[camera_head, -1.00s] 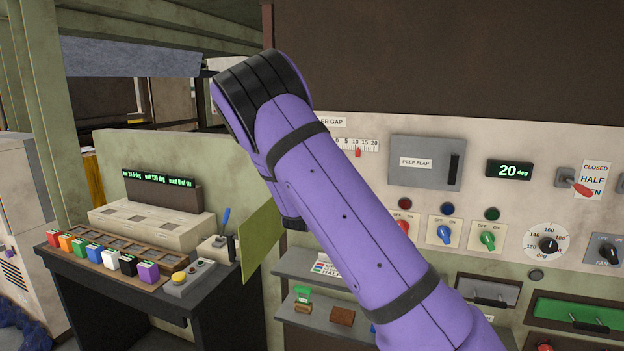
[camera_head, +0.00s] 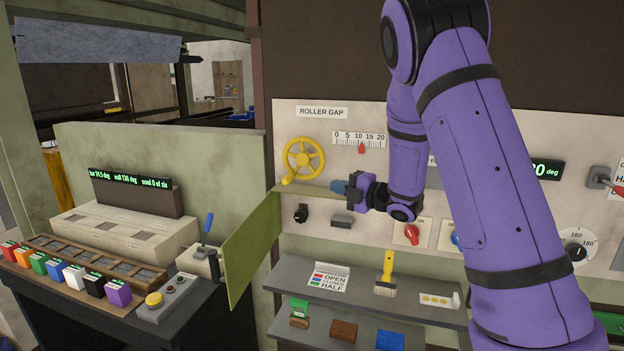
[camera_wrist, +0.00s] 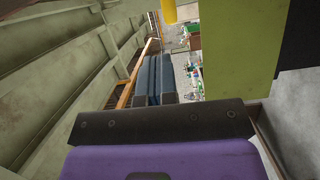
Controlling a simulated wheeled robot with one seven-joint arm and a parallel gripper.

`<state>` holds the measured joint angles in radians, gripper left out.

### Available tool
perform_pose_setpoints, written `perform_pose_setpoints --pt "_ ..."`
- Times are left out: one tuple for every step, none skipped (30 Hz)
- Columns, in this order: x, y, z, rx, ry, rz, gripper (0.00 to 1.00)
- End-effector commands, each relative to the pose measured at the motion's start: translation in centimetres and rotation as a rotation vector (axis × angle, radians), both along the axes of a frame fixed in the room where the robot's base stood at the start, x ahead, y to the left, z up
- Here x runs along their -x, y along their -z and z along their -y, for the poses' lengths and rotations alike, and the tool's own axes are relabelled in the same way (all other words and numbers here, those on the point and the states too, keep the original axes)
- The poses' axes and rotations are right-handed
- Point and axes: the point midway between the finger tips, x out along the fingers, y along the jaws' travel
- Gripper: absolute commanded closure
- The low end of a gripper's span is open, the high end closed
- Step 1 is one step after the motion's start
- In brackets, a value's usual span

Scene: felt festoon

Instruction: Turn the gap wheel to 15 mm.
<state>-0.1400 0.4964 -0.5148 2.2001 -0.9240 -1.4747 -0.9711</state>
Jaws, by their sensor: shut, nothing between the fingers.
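The yellow gap wheel (camera_head: 303,160) is on the pale panel under the ROLLER GAP label (camera_head: 322,112). Its handle knob is at the lower left of the rim. The gap scale (camera_head: 359,138) runs from 0 to 20, and its red pointer (camera_head: 361,148) stands at about 10. My gripper (camera_head: 338,187) is shut and empty, to the right of and a little below the wheel, apart from it in the picture. In the wrist view my gripper's blue fingers (camera_wrist: 154,79) are together, and a yellow piece (camera_wrist: 169,12) shows at the top edge.
An open olive door (camera_head: 250,247) sticks out below the wheel. A black knob (camera_head: 301,213) is on the panel behind it. A grey shelf (camera_head: 300,279) below holds a yellow brush (camera_head: 387,272) and a card. A console (camera_head: 140,310) with coloured blocks stands at the left.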

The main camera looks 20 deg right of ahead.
Motion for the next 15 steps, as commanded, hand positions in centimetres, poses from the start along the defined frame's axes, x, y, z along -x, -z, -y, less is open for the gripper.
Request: perform_pose_setpoints --pt "0.7 0.1 -0.3 0.026 -0.036 0.003 1.0" --pt "1.0 0.2 -0.5 0.04 -0.055 0.005 1.0" --pt "1.4 0.3 -0.7 0.056 -0.076 0.006 1.0" --pt "1.6 0.4 -0.8 0.065 -0.087 0.007 1.0" --pt "1.8 0.5 -0.9 0.071 -0.098 0.007 1.0" --pt "1.9 0.5 -1.1 0.077 -0.106 0.008 1.0" --pt "1.9 0.6 -1.2 0.08 -0.11 0.008 1.0" --pt "1.8 0.6 -1.3 0.082 -0.113 0.009 1.0" --pt "1.6 0.6 -1.5 0.083 -0.114 0.009 1.0" --pt "1.4 0.6 -1.7 0.082 -0.115 0.009 1.0" --pt "1.1 0.6 -2.0 0.082 -0.116 0.009 1.0" --pt "0.8 0.7 -2.4 0.083 -0.116 0.008 1.0" --pt "0.4 0.7 -2.7 0.083 -0.115 0.007 1.0" --pt "0.1 0.8 -3.0 0.082 -0.115 0.007 1.0" --pt "-0.5 0.8 -3.5 0.083 -0.116 0.008 1.0"
